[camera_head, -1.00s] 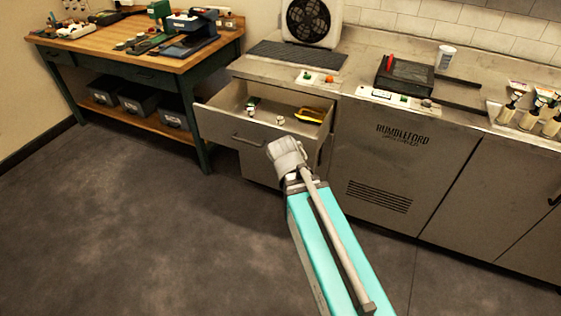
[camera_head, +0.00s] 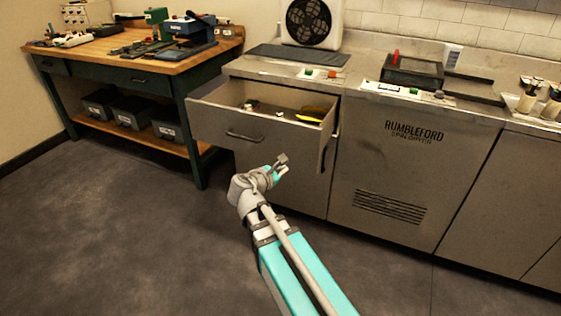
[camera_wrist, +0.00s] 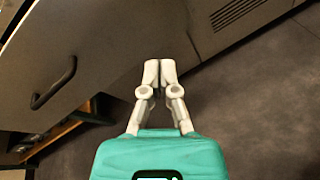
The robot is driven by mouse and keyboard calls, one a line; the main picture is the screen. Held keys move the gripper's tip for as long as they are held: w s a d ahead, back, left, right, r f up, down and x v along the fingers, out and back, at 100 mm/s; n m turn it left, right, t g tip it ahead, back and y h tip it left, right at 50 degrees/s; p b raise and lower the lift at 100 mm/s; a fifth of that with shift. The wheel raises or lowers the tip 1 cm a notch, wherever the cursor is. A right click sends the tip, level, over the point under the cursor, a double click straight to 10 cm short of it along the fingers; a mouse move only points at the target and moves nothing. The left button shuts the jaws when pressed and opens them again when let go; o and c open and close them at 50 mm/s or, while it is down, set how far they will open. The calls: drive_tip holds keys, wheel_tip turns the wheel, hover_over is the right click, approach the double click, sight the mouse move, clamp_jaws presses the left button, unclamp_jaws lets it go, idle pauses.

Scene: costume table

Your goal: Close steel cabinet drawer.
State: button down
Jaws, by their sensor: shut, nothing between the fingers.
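The steel cabinet drawer (camera_head: 214,125) stands pulled out from the steel cabinet (camera_head: 300,180) in the head view. Its front has a dark bar handle (camera_head: 243,137), which also shows at the left of the wrist view (camera_wrist: 54,84). Several small items and a yellow item (camera_head: 312,114) lie inside the drawer. My gripper (camera_head: 281,161) is shut and empty, below and in front of the right part of the drawer. In the wrist view its closed fingertips (camera_wrist: 159,66) appear to the right of the handle. I cannot tell whether they touch the drawer front.
A wooden workbench (camera_head: 130,50) with tools on top and dark bins (camera_head: 132,112) below stands to the left. The spin dryer unit (camera_head: 405,160) adjoins the cabinet on the right. The floor (camera_head: 120,230) in front is clear.

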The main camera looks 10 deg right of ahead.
sight(283, 145)
drive_tip(key=w+a+f+n+t+b, duration=0.1)
drive_tip(key=w+a+n+t+b, duration=0.1)
drive_tip(key=a+n+t+b, duration=0.2)
drive_tip(key=a+n+b, duration=0.1)
drive_tip(key=a+n, duration=0.1)
drive_tip(key=n, duration=0.1)
drive_tip(key=shift+w+f+n+b, duration=0.3)
drive_tip(key=shift+f+b, duration=0.05)
drive_tip(key=shift+w+d, duration=0.1)
drive_tip(key=shift+d, duration=0.05)
drive_tip(key=x, duration=1.3)
drive_tip(key=shift+w+r, duration=0.1)
drive_tip(key=shift+w, duration=0.15)
drive_tip(key=shift+w+d, duration=0.1)
drive_tip(key=shift+d, duration=0.05)
drive_tip(key=shift+d, duration=0.1)
